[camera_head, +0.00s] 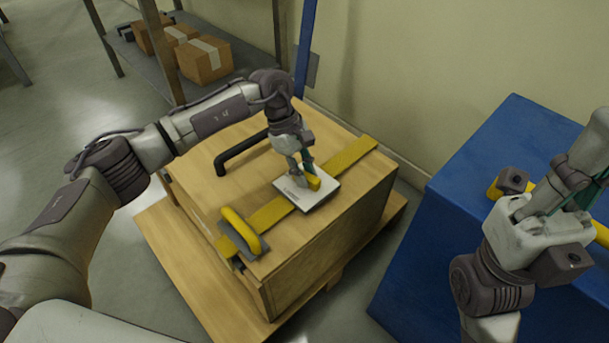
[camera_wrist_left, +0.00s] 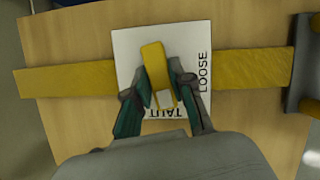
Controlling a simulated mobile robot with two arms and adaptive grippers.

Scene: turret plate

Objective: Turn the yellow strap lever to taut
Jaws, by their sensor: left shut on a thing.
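The yellow strap lever (camera_head: 314,184) sits on a white plate (camera_head: 323,200) on top of a wooden crate. In the left wrist view the lever (camera_wrist_left: 153,56) lies nearly in line with my fingers, its near end close to the word TAUT. The word LOOSE is along the right side of the plate (camera_wrist_left: 127,42). My left gripper (camera_head: 306,172) reaches down from above and is shut on the lever; its fingers (camera_wrist_left: 163,92) flank the near end. My right gripper (camera_head: 565,200) is over the blue box; its fingers are too unclear to read.
A yellow strap (camera_head: 350,152) crosses the wooden crate (camera_head: 350,230) under the plate. A grey buckle with a yellow handle (camera_head: 236,226) and a black handle (camera_head: 240,152) stand up from its top. A blue box (camera_head: 430,250) is at right; cartons (camera_head: 205,60) sit on a shelf behind.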

